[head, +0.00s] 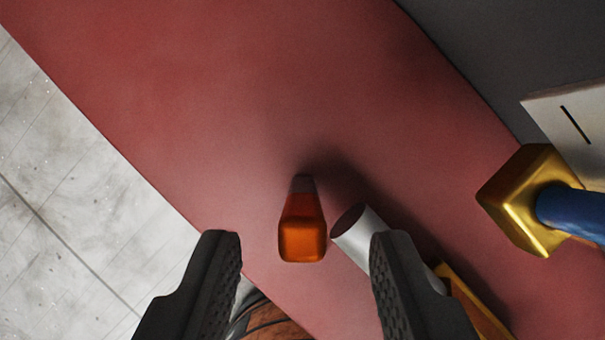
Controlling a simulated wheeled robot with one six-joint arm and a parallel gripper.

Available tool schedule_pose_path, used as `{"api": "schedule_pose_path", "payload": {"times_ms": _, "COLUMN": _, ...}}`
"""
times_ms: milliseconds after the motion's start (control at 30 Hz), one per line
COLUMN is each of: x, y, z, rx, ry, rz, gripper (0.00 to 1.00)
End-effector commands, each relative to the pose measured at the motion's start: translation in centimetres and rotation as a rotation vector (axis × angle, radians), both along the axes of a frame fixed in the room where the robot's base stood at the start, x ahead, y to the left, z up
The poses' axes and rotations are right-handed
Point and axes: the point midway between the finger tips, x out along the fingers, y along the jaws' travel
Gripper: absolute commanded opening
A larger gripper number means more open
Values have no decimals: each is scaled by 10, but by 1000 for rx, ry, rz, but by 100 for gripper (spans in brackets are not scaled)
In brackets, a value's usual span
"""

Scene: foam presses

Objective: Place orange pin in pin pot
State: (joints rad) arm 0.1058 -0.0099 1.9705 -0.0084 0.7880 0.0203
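The orange pin (302,232) stands on the red surface near the middle of the head view, with a squared orange top and a dark narrower end. My gripper (305,255) is open, with one dark finger to the left of the pin and one to the right. Neither finger appears to touch the pin. I cannot make out a pin pot for certain. A silver cylinder (362,238) lies or stands just right of the pin, partly hidden by my right finger.
A gold block (525,195) with a blue cylinder (572,212) is at the right. A yellow-edged piece (470,300) shows behind my right finger. A pale slotted panel (570,125) is at the far right. The red surface (220,90) is clear above the pin; tiled floor (70,200) lies left.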

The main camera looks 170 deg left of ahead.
Motion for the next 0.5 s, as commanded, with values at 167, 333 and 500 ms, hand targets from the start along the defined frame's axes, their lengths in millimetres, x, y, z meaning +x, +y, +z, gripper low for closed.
{"api": "schedule_pose_path", "payload": {"times_ms": 167, "x": 9, "y": 0, "z": -22, "rx": 0, "ry": 2, "rz": 0, "gripper": 39}}
{"api": "schedule_pose_path", "payload": {"times_ms": 333, "x": 16, "y": -1, "z": -39, "rx": 0, "ry": 1, "rz": 0, "gripper": 39}}
{"api": "schedule_pose_path", "payload": {"times_ms": 500, "x": 17, "y": -1, "z": -40, "rx": 0, "ry": 0, "rz": 0, "gripper": 39}}
